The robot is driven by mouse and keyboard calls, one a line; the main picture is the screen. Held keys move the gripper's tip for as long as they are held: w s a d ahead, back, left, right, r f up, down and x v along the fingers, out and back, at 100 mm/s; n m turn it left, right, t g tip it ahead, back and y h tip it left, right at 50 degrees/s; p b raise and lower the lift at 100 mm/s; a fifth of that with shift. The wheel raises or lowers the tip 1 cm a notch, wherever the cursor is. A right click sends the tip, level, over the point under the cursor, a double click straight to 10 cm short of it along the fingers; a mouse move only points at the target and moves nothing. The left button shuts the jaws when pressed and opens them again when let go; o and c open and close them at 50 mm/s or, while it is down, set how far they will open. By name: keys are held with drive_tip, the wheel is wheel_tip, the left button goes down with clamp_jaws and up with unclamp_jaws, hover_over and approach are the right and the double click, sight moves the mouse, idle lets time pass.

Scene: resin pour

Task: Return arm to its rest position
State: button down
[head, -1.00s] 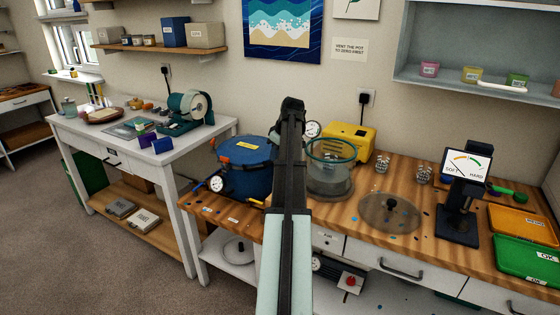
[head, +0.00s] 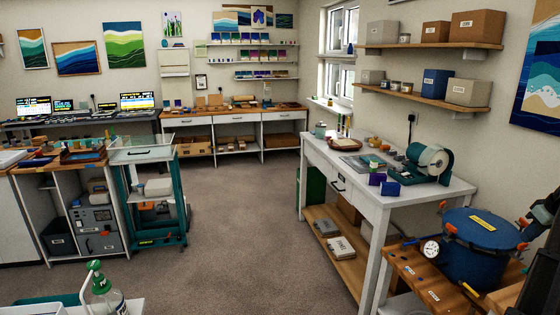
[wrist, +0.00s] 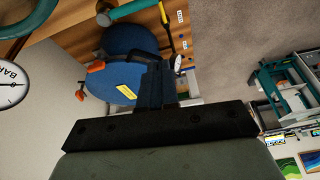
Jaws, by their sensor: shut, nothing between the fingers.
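My gripper (wrist: 158,84) shows in the wrist view as a dark block with its fingers together and nothing held. The blue pot (wrist: 112,78) with orange clamps and a yellow label lies beyond the fingers in that view. In the head view my arm is at the far right edge, cut off by the frame, beside the blue pot (head: 478,246). The fingertips cannot be made out clearly there.
The wooden bench (head: 412,272) carries the pot and a pressure gauge (head: 431,250). A white table (head: 452,189) with a grinder-like machine (head: 428,163) stands behind it. A teal cart (head: 183,222) stands left. The grey floor (head: 240,220) between is clear.

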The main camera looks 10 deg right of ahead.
drive_tip(key=w+a+f+g+y, duration=0.1)
drive_tip(key=w+a+f, duration=0.3)
drive_tip(key=f, duration=0.3)
drive_tip(key=w+a+f, duration=0.4)
drive_tip(key=f, duration=0.3)
drive_tip(key=w+a+f+g+y, duration=0.1)
drive_tip(key=w+a+f+g, duration=0.1)
drive_tip(key=a+f, duration=1.25)
drive_tip(key=w+a+f+g+y, duration=0.1)
drive_tip(key=w+a+f+g, duration=0.15)
drive_tip(key=a+f, duration=1.2)
drive_tip(key=s+a+f+g, duration=0.1)
drive_tip(key=s+a+f, duration=0.4)
drive_tip(key=a+f, duration=0.3)
drive_tip(key=s+a+f+g, duration=0.1)
drive_tip(key=s+a+f, duration=0.45)
drive_tip(key=a, duration=0.55)
drive_tip(key=s+a+f+g+h, duration=0.1)
drive_tip(key=s+a+f, duration=0.1)
drive_tip(key=s, duration=0.4)
drive_tip(key=s+a+f+n+g+h, duration=0.1)
drive_tip(key=s+a+f, duration=0.2)
drive_tip(key=s+a, duration=0.2)
drive_tip(key=s+a+f+g, duration=0.1)
drive_tip(key=s+a, duration=0.3)
drive_tip(key=s, duration=0.5)
drive_tip(key=shift+a+f+h, duration=0.25)
drive_tip(key=shift+f+h, duration=0.15)
drive_tip(key=shift+f, duration=0.45)
